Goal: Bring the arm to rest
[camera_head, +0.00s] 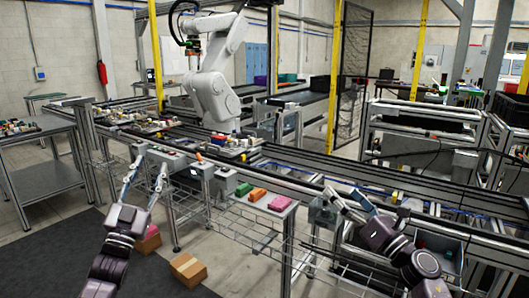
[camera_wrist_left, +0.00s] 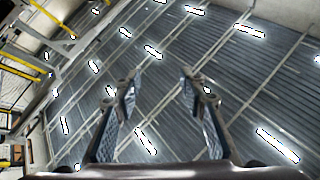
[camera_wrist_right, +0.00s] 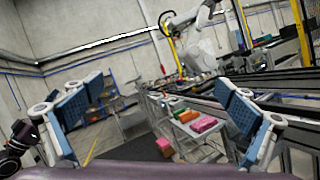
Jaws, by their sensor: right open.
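My left gripper (camera_head: 147,175) is raised at the left in the head view, its fingers pointing up in front of the conveyor. In the left wrist view its two fingers (camera_wrist_left: 158,88) stand apart with nothing between them, against the ceiling. My right gripper (camera_head: 342,204) is at the right in the head view, reaching left over the conveyor's near side. In the right wrist view its blue-padded fingers (camera_wrist_right: 160,112) are wide apart and empty. No object is held by either gripper.
A long conveyor (camera_head: 330,165) crosses the scene, with a white robot arm (camera_head: 214,85) behind it. A cardboard box (camera_head: 188,269) lies on the floor. A grey table (camera_head: 45,180) stands at left.

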